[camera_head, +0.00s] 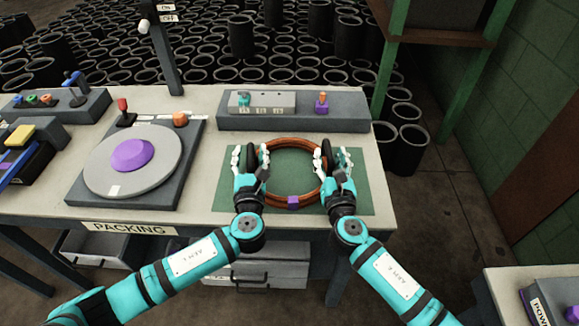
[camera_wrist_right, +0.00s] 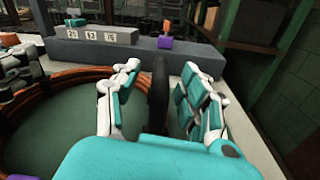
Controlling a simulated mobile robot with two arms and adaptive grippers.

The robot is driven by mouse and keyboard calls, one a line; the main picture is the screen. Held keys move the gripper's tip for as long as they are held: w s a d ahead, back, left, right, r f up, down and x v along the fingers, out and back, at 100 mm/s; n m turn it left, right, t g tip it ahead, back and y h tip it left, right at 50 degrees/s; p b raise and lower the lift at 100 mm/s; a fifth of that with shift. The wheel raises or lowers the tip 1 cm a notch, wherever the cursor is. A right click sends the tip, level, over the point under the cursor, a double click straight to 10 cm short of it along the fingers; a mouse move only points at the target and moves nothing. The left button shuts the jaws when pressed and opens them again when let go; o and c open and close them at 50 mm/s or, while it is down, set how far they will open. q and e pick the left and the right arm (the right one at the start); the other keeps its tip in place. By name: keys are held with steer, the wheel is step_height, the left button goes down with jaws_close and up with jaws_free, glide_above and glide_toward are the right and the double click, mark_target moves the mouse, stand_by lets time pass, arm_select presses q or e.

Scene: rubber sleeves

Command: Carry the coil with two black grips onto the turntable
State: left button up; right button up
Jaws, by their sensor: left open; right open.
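The copper-orange coil (camera_head: 291,141) lies flat on a green mat (camera_head: 226,194) at the right of the table. It has a black grip on its left side (camera_head: 251,157) and another on its right side (camera_head: 327,150). My left gripper (camera_head: 249,160) is open, with its fingers either side of the left grip. My right gripper (camera_head: 334,158) is open around the right grip. In the right wrist view the black grip (camera_wrist_right: 158,95) stands upright between the spread fingers. The turntable (camera_head: 160,172), a grey disc with a purple hub (camera_head: 132,155), is at the left and carries no coil.
A grey console (camera_head: 345,123) runs behind the mat. A red-handled lever (camera_head: 124,114) and an orange knob (camera_head: 180,119) stand behind the turntable. A post (camera_head: 165,55) rises at the back. Bare table lies between turntable and mat. Black sleeves (camera_head: 240,37) cover the floor behind.

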arm_select(q)
steer(key=shift+w+a, duration=0.1)
steer(key=shift+w, duration=0.55)
arm_select(e)
steer(key=shift+w+a, duration=0.1)
steer(key=shift+w, duration=0.6)
arm_select(q)
steer(key=shift+c, duration=0.3)
arm_select(e)
steer(key=shift+c, duration=0.3)
arm_select(q)
jaws_close()
arm_select(e)
jaws_close()
